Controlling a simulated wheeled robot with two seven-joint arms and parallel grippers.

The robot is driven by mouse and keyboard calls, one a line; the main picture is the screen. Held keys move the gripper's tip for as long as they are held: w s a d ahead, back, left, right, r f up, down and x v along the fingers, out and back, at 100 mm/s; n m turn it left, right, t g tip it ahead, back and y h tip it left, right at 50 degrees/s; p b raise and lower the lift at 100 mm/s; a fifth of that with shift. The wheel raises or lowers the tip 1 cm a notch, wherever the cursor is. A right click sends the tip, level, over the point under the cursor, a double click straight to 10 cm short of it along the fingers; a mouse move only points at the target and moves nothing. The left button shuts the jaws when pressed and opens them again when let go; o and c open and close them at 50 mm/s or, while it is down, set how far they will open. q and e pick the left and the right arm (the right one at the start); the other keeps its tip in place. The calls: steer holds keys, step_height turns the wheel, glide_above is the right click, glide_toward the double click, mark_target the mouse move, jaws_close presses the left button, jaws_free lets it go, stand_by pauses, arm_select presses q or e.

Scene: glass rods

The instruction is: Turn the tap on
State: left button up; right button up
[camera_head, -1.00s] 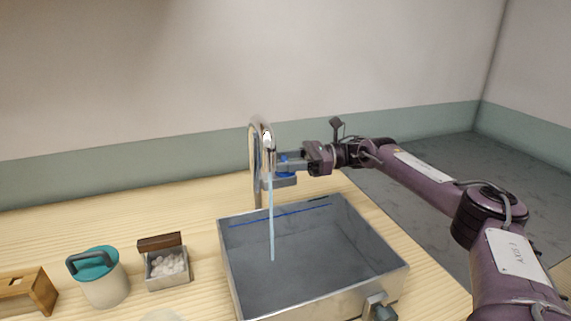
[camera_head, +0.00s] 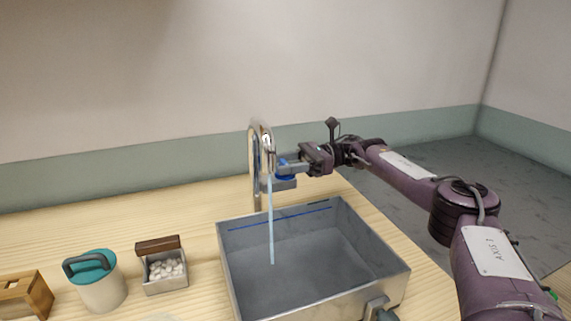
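The chrome tap (camera_head: 256,165) stands at the back of the worktop, with its curved spout over the metal basin (camera_head: 229,263). A thin pale blue stream of water (camera_head: 271,225) falls from the spout into the basin. My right gripper (camera_head: 285,176) is at the right side of the tap, just behind the stream. Blue parts show at its fingers by the tap. The fingertips are partly hidden by the tap, so I cannot tell whether they touch or hold it. My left gripper is not in view.
At the left stand a wooden block (camera_head: 38,294), a pale jar (camera_head: 106,294) with a teal lid (camera_head: 90,266), and a small box (camera_head: 165,285) of white pieces. A knob (camera_head: 384,313) sits on the basin's front. Worktop left of the tap is clear.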

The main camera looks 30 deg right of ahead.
steer(key=o, duration=0.5)
steer(key=shift+c, duration=0.2)
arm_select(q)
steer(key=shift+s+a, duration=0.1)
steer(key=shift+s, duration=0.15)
arm_select(e)
steer(key=shift+d, duration=0.15)
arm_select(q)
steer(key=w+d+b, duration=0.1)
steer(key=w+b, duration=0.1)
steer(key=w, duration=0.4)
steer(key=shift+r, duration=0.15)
arm_select(e)
steer(key=v, duration=0.7)
steer(key=shift+d, duration=0.2)
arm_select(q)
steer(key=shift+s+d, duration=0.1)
